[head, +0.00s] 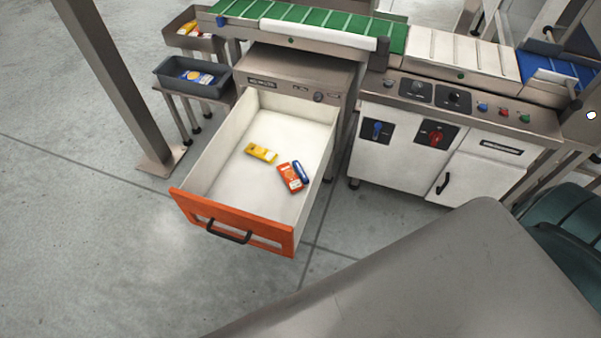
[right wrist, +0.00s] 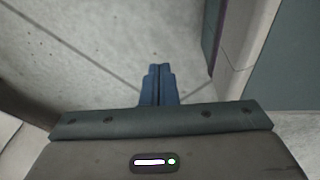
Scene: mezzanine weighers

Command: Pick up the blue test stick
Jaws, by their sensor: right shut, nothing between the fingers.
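A blue stick (head: 301,171) with rounded ends lies in the open drawer (head: 208,166), near its right wall. It lies right beside an orange packet (head: 289,178), and I cannot tell whether they touch. A yellow packet (head: 261,152) lies apart from them, further back and left in the drawer. In the right wrist view my right gripper (right wrist: 158,69) has its blue fingers together with nothing between them, over grey floor. The stick does not show in that view. Neither gripper shows in the head view.
The drawer's orange front (head: 232,222) with a black handle sticks out over the floor. A white cabinet (head: 404,152) with knobs stands to its right. A grey tray (head: 192,78) stands to its left, and a steel post (head: 113,85) further left. Floor in front is clear.

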